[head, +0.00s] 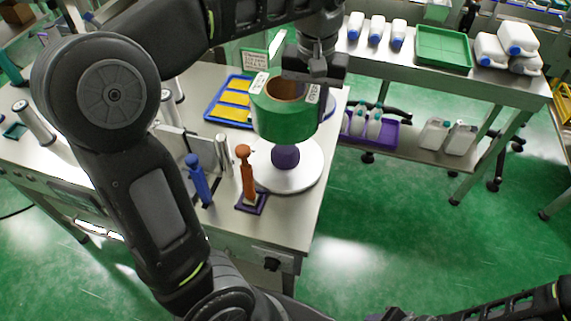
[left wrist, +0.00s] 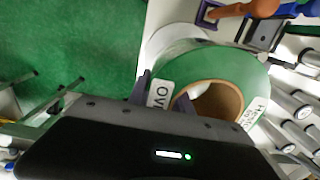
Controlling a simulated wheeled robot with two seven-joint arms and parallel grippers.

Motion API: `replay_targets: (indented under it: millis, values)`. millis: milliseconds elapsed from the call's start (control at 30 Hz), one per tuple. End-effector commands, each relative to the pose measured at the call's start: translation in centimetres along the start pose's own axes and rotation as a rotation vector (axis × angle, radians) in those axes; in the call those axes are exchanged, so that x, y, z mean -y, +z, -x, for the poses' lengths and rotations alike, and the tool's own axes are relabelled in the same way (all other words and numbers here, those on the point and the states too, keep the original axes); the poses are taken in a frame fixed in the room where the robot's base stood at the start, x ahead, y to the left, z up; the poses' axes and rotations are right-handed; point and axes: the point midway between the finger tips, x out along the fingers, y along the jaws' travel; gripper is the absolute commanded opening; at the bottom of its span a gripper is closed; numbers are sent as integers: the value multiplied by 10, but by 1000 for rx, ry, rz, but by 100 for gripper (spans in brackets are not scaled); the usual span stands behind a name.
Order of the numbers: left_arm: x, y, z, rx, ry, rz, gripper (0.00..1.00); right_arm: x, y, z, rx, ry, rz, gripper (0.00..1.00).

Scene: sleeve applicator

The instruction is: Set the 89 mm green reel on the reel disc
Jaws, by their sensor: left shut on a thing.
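The green reel (head: 284,122) has a brown cardboard core and white labels. My left gripper (head: 313,88) is shut on its right side wall and holds it upright in the air. The reel also shows in the left wrist view (left wrist: 238,70), with one gripper finger (left wrist: 140,88) at its edge. The reel disc (head: 296,178) is a white round plate with a purple hub (head: 285,156) at its middle. In the head view the reel appears just above the hub and hides the disc's back part. My right gripper is not clearly in view; only a dark arm shows at the lower right.
An orange-handled tool (head: 245,172) on a purple base and a blue-handled tool (head: 197,180) stand left of the disc. Metal rollers (head: 222,152) stand behind them. A blue tray (head: 231,100) with yellow pieces lies at the back. A shelf with bottles and a green tray (head: 443,48) stands right.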

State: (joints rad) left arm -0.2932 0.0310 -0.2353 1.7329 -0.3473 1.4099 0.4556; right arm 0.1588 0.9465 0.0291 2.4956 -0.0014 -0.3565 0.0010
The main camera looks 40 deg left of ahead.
Motion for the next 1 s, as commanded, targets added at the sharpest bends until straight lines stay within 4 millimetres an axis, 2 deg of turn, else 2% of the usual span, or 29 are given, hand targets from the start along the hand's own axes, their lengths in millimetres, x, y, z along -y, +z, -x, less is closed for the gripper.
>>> replay_targets:
  millis: [467,567,833,1000]
  values:
    - [0,-1,-3,-4,1,0,0,-1,0,-3,-1,0,0,36]
    - [0,0,-12,-2,0,-1,0,-2,0,-4,-1,0,0,36]
    - [0,0,-52,-2,0,0,0,-2,0,-6,-1,0,0,36]
    - [0,-1,-64,-3,1,0,0,-2,0,-6,-1,0,0,36]
